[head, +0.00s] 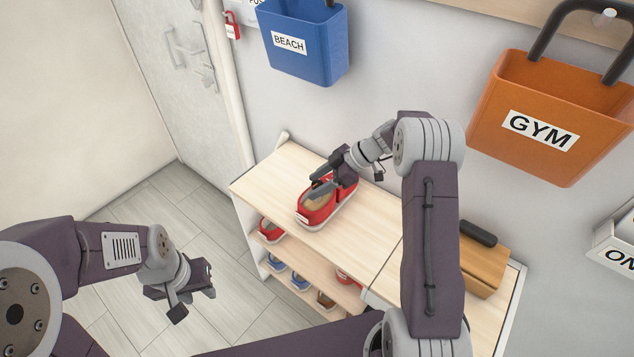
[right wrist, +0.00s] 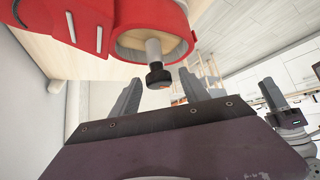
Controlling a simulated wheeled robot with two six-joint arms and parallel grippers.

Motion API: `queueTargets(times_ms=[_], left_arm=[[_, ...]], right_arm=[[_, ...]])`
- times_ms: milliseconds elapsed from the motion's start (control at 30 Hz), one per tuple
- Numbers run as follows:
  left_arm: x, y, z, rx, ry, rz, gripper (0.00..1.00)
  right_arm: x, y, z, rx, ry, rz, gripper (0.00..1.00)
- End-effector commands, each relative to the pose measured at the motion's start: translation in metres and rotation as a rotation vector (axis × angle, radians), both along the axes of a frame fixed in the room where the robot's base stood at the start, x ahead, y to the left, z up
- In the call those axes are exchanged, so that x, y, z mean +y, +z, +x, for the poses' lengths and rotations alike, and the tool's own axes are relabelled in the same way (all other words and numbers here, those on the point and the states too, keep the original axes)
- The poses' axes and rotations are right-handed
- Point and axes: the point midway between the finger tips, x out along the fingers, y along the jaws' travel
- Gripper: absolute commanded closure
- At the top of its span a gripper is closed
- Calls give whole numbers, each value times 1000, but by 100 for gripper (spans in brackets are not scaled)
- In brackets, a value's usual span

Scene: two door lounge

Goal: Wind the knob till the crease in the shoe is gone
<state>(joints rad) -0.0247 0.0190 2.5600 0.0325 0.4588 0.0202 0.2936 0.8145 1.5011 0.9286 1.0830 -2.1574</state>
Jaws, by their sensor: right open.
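A red shoe (head: 321,210) with a white sole sits on the light wooden top of the shoe bench. In the right wrist view the shoe (right wrist: 135,22) hangs at the top, with a wooden shoe tree (right wrist: 128,40) in its opening. A grey shaft with a black knob (right wrist: 159,77) sticks out of the tree. My right gripper (head: 318,187) is over the shoe's opening. Its fingers (right wrist: 158,92) are open, one on each side of the knob, with gaps showing. Any crease is not visible. My left gripper (head: 190,287) hangs over the floor, away from the bench; its jaw state is unclear.
The bench top (head: 268,185) is bare left of the shoe. Several shoes stand on shelves below. A wooden box with a black handle (head: 483,262) stands at right. A blue BEACH bin (head: 305,50) and an orange GYM bin (head: 553,105) hang on the wall above.

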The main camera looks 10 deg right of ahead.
Motion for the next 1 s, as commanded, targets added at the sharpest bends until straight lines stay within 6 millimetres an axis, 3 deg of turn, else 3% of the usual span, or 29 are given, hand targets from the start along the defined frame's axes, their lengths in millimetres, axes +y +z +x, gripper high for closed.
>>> queueTargets(times_ms=[233, 267, 433, 767, 1000], left_arm=[[0, 0, 0, 0, 0, 0, 64], [0, 0, 0, 0, 0, 0, 64], [0, 0, 0, 0, 0, 0, 64], [0, -15, 0, 0, 0, 0, 64], [0, -61, 0, 0, 0, 0, 64]], right_arm=[[1, -2, 0, 0, 0, 0, 47], [1, -2, 0, 0, 0, -1, 52], [1, -1, 0, 0, 1, -1, 100], [1, -5, 1, -3, -37, -3, 100], [1, -12, 1, -6, -185, -4, 100]])
